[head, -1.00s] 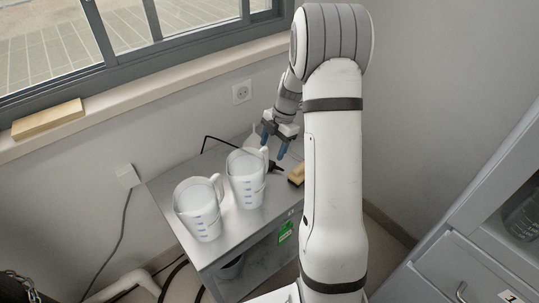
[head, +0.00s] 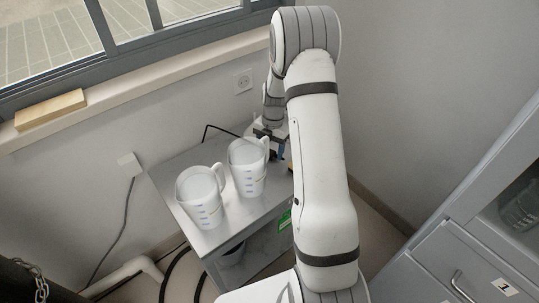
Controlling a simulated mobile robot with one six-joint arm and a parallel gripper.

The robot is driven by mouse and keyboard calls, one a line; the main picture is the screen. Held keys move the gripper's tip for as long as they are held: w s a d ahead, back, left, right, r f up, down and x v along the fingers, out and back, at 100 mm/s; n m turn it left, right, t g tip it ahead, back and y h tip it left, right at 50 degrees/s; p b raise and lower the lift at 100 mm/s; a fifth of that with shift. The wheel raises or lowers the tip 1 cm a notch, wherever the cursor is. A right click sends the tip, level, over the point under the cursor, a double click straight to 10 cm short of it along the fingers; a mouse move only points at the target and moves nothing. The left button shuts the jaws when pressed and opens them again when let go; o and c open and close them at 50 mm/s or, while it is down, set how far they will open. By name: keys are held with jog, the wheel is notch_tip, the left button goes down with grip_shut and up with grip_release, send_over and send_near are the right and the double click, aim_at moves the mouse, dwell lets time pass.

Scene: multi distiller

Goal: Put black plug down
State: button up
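The black plug (head: 273,155) shows as a small dark shape at the back right of the grey table, just right of the right-hand white jug. Its black cable (head: 222,127) arches up behind the jugs. My gripper (head: 272,146) is low over the table, close beside the plug. A bluish finger shows next to my white arm, which hides part of the gripper. I cannot tell whether the fingers touch the plug or how far apart they are.
Two white measuring jugs, one at the left (head: 203,203) and one nearer the gripper (head: 247,172), stand on the grey table (head: 185,160). A wall socket (head: 243,82) is above the table. A grey drawer cabinet (head: 470,262) stands at the right.

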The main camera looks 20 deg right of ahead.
jog(key=shift+c, duration=0.2)
jog(key=c, duration=1.1)
